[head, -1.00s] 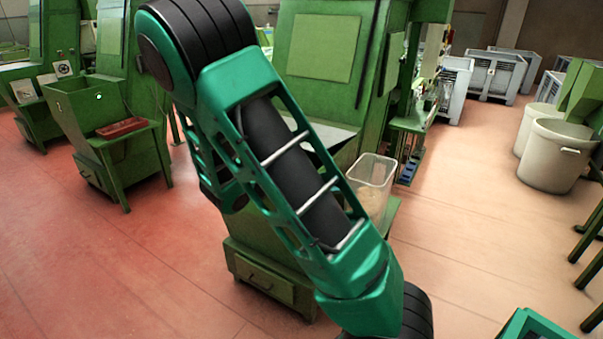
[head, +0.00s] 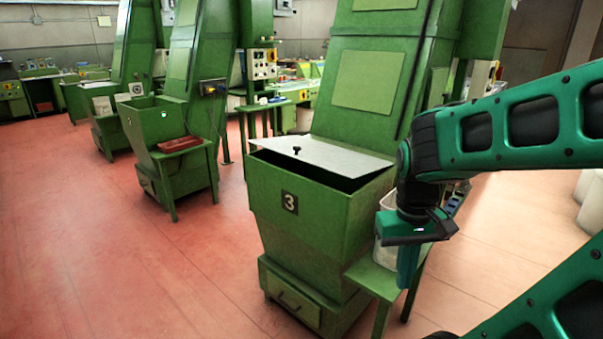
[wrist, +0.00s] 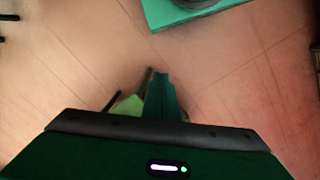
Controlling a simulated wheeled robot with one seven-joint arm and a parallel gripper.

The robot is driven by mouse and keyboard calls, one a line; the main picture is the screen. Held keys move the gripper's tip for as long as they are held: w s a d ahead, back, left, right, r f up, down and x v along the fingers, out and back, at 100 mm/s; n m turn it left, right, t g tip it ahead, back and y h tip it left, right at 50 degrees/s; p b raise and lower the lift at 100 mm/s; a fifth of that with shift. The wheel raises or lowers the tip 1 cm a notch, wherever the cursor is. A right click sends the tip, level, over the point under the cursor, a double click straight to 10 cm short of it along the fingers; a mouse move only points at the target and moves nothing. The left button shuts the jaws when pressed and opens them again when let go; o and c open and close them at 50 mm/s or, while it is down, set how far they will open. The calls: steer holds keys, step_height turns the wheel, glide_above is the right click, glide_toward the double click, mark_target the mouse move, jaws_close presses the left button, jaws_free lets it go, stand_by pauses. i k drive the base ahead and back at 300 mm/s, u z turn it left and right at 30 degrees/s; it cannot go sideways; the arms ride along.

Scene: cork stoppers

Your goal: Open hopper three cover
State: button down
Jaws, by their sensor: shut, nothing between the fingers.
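Hopper three (head: 300,225) is a green metal bin with a black "3" label, right of centre in the head view. Its cover (head: 330,156) is a flat grey sheet with a small black knob (head: 297,150). The cover spans the top at a slant, and a dark gap shows below its front edge toward the right. My gripper (head: 408,268) hangs pointing down to the right of the hopper, apart from the cover. Its fingers also show close together in the wrist view (wrist: 160,92), above the floor, with nothing held.
A green side table (head: 372,280) stands at the hopper's right, with a clear container (head: 384,228) on it, partly behind my gripper. Another green hopper (head: 160,125) with a red tray (head: 180,144) stands to the left. The red floor (head: 100,240) at front left is clear.

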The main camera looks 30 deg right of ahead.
mark_target(348, 163)
steer(key=u, duration=2.7)
steer(key=k, duration=0.95)
steer(key=z, duration=1.9)
steer(key=i, duration=0.85)
steer(key=z, duration=0.1)
